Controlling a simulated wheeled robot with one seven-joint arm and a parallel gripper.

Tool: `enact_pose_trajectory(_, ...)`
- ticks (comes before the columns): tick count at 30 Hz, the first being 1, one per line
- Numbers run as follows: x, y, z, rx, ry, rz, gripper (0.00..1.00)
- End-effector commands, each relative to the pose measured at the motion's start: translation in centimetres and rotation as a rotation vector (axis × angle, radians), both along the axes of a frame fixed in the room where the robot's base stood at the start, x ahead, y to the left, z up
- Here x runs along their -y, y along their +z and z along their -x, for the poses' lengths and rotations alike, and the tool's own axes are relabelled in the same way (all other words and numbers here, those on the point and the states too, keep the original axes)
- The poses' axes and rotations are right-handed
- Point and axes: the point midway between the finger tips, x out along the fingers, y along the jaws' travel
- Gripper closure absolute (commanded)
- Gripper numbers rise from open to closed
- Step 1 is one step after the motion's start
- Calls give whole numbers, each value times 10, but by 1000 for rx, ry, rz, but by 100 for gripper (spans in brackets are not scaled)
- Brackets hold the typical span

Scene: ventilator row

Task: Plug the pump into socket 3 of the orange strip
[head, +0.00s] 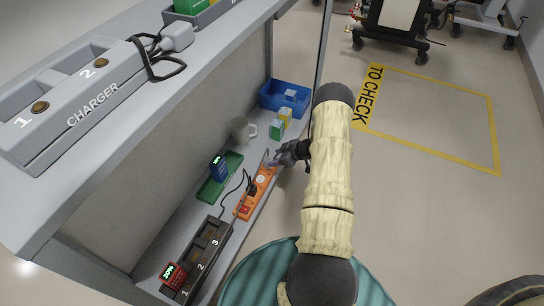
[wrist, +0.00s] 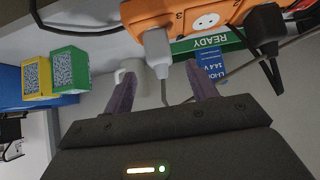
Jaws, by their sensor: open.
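The orange strip (head: 242,212) lies on the lower shelf. In the wrist view, the strip (wrist: 148,14) spans the top, with one bare white socket (wrist: 205,21) and a black plug (wrist: 264,24) to its right. A grey plug (wrist: 157,46) stands against the strip's left end, beside a printed number that looks like 3; I cannot tell whether it is fully seated. Its grey cord hangs from its near end. My gripper (wrist: 160,77) is open, its purple fingers on either side of the plug's near end and apart from it. In the head view, my gripper (head: 273,163) is at the strip's far end.
A green tray (head: 207,194) with a blue battery (head: 218,168), a mug (head: 241,129), small boxes (head: 277,129) and a blue bin (head: 270,98) share the shelf. A dark charger (head: 217,232) lies nearer. The upper shelf overhangs; open floor (head: 430,160) lies right.

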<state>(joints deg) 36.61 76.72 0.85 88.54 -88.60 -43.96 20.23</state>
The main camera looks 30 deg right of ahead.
Motion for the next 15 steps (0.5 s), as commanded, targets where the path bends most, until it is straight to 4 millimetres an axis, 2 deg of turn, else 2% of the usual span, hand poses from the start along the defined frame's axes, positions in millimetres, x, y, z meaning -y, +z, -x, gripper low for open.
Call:
enact_pose_trajectory(1,6,13,6,-1,-2,2,43)
enact_pose_trajectory(15,47,76,61,0,-2,1,43)
